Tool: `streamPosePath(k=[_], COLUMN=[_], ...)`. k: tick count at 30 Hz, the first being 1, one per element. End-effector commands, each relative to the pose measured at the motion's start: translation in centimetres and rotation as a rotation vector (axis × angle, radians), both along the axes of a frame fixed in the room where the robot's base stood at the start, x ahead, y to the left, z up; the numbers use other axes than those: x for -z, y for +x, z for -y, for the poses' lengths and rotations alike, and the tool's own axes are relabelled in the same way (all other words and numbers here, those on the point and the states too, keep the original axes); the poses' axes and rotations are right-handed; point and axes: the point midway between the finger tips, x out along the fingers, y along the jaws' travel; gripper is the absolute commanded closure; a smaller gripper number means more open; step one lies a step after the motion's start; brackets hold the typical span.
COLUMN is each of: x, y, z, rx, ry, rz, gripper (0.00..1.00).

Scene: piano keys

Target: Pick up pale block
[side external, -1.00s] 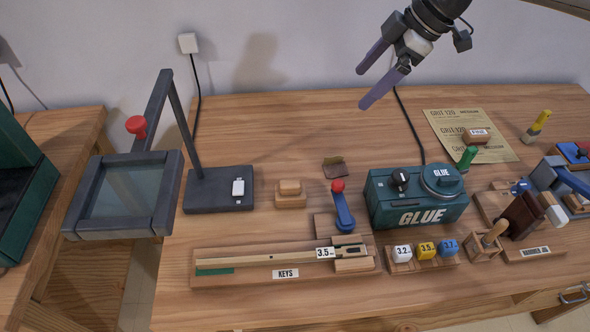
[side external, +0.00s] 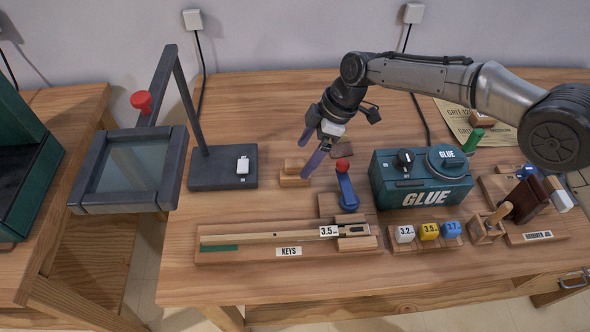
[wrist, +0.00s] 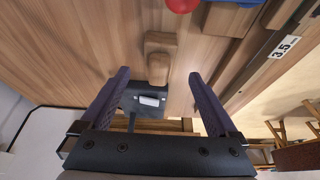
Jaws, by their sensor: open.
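A small pale wooden block (side external: 294,164) sits on a slightly larger wooden base (side external: 294,181) in the middle of the bench. In the wrist view, the pale block (wrist: 158,68) lies between and just beyond my fingertips, with its base (wrist: 160,43) above it in the picture. My gripper (side external: 305,160) is open and empty, its purple fingers pointing down close by the block; it also shows in the wrist view (wrist: 157,76). In the side view one finger passes just right of the block. I cannot tell whether it touches.
A dark lamp base (side external: 222,168) with a white device stands left of the block. A blue lever with a red knob (side external: 346,185) and the green GLUE box (side external: 423,181) are to the right. The KEYS tray (side external: 225,257) lies in front, beside white, yellow and blue cubes (side external: 428,231).

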Motion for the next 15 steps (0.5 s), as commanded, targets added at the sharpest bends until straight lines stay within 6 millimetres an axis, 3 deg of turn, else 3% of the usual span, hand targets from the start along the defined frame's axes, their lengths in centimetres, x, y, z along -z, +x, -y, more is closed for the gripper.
streamPosePath(k=[15], x=[4.6], y=[0.2], z=[-2.4], rx=[0.000], ry=[0.000], rz=[0.001], gripper=[0.05])
